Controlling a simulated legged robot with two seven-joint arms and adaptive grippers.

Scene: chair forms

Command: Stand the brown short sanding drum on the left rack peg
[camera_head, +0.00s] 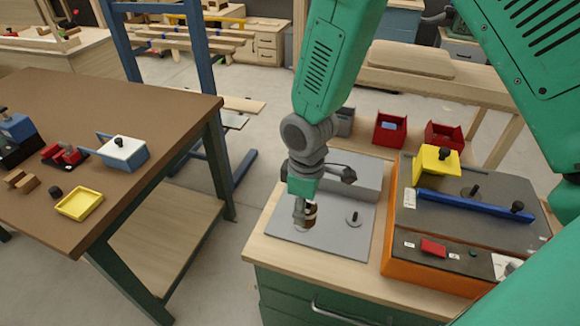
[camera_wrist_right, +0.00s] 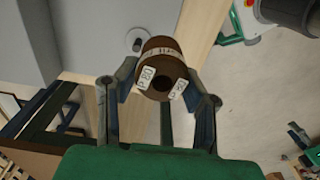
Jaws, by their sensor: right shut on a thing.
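My right gripper (camera_head: 304,208) points down over the grey rack plate (camera_head: 345,236) and is shut on the brown short sanding drum (camera_head: 311,214). In the right wrist view the drum (camera_wrist_right: 161,66) sits between the two fingers, its dark bore and paper "P80" labels showing. One rack peg (camera_head: 354,217) with a round base stands to the right of the drum in the head view, apart from it. A peg with a round base (camera_wrist_right: 138,40) also shows just beyond the drum in the wrist view. Any peg behind my gripper is hidden. My left gripper is not in view.
An orange-sided machine (camera_head: 395,242) with a blue bar (camera_head: 470,204) stands right of the plate. Red bins (camera_head: 390,130) are behind. The brown table (camera_head: 100,100) at left holds a yellow tray (camera_head: 80,204) and small items. Floor shows between the table and the bench.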

